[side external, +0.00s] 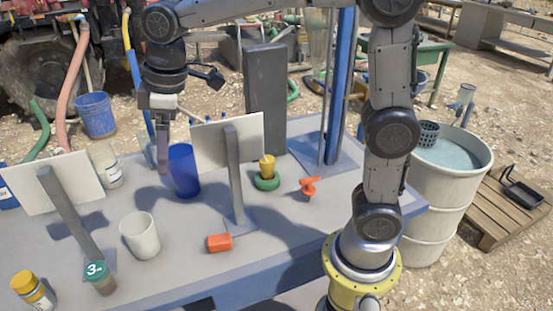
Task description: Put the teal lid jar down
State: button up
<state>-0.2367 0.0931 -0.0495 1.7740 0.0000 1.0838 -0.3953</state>
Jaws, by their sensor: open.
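The teal lid jar (103,287) stands upright on the table's front left, with a white "3" on its lid. It is beside the foot of the left sign stand, and no gripper touches it. My gripper (163,170) points down further back, well behind the jar and slightly left of a blue cup (184,172). Its jaws are open, and no object shows between them. The gap between the fingers is hard to see from this side.
A white cup (140,236) stands right of the jar, and a yellow-lidded jar (33,290) stands left. Two sign stands (72,215) (236,180) rise from the table. An orange block (219,243) lies near the front. The table between cup and block is clear.

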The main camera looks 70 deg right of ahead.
jog(key=s+d+f+m+t, duration=0.1)
jog(key=s+d+f+m, duration=0.1)
jog(key=s, duration=0.9)
jog(key=s+d+f+m+t, duration=0.1)
jog(key=s+d+m, duration=0.4)
jog(key=s, duration=0.6)
jog(key=shift+d+f+t+h, duration=0.3)
jog(key=shift+d+f+t, duration=0.15)
jog(key=shift+d, duration=0.7)
